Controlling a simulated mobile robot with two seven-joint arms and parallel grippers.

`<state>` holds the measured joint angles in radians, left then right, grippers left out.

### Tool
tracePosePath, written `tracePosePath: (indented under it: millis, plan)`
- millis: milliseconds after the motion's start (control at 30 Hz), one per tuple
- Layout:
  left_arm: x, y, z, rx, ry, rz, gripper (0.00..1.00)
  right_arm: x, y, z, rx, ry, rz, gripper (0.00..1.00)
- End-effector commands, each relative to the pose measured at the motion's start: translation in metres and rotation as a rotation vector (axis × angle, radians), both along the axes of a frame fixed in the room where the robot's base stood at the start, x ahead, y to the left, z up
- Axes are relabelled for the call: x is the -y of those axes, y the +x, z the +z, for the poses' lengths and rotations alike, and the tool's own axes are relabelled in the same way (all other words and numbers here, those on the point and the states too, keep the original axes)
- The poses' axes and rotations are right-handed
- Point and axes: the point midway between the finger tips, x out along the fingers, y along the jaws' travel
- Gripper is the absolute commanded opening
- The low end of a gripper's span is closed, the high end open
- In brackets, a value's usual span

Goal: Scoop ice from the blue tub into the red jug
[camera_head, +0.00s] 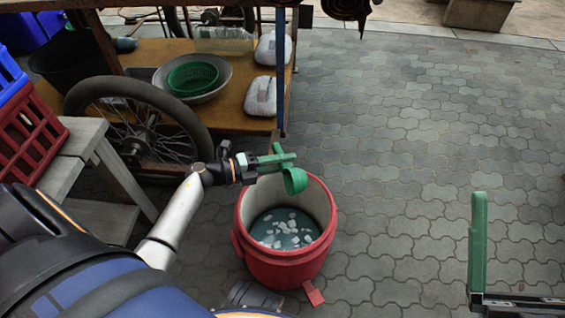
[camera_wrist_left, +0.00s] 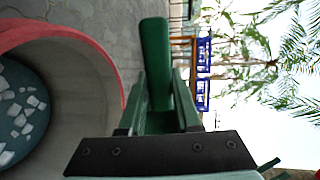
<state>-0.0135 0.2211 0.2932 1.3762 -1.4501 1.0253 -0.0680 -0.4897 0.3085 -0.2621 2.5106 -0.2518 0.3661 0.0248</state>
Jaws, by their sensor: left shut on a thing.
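The red jug (camera_head: 268,268) stands open on the paving, with pale ice pieces (camera_head: 288,238) in dark liquid at its bottom. Its red rim also shows at the left of the left wrist view (camera_wrist_left: 60,34). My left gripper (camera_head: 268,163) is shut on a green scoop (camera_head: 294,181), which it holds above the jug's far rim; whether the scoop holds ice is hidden. My right gripper shows only in part at the lower right, with one green upright finger (camera_head: 478,240) at the end of its rail; it looks open. No tub is clearly seen; blue containers (camera_head: 25,28) stand at the upper left.
A wooden cart with a spoked wheel (camera_head: 140,122) stands behind, bearing a metal bowl with a green basket (camera_head: 193,76) and wrapped white packs (camera_head: 262,95). Red and blue crates (camera_head: 28,130) sit on a grey table at left. Paving (camera_head: 420,130) at right is clear.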

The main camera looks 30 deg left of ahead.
Motion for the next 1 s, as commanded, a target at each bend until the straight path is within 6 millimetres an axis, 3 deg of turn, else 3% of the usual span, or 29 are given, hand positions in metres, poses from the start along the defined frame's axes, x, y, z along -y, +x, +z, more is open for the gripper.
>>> tracePosePath:
  millis: [267,1000]
  plan:
    - [0.002,0.011,0.003,-0.12,0.116,-0.01,0.0,0.0,0.0,0.0,-0.001,0.002,0.001,1.0]
    - [0.012,0.013,0.001,-0.351,0.308,0.004,0.0,0.0,0.0,0.006,-0.003,0.013,-0.001,1.0]
